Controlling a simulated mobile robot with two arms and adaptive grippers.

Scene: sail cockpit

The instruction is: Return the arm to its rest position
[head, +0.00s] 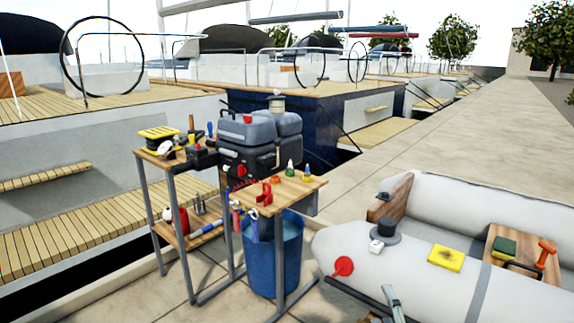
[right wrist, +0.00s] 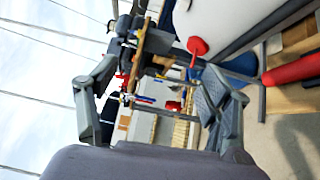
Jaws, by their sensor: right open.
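My right gripper (head: 391,300) shows as a grey piece at the bottom edge of the head view, in front of the grey inflatable dinghy (head: 386,272). In the right wrist view the right gripper (right wrist: 155,78) has its two grey fingers spread wide apart, with nothing between them. The workbench lies beyond the fingers, with clear distance between. Most of the right arm is out of the head view. My left gripper is not in view.
A wooden-topped workbench (head: 311,184) with tools and a grey outboard engine stands at centre-left. A blue bucket (head: 288,262) stands beneath it. A yellow sponge (head: 445,257) lies on the dinghy. The concrete quay behind is clear.

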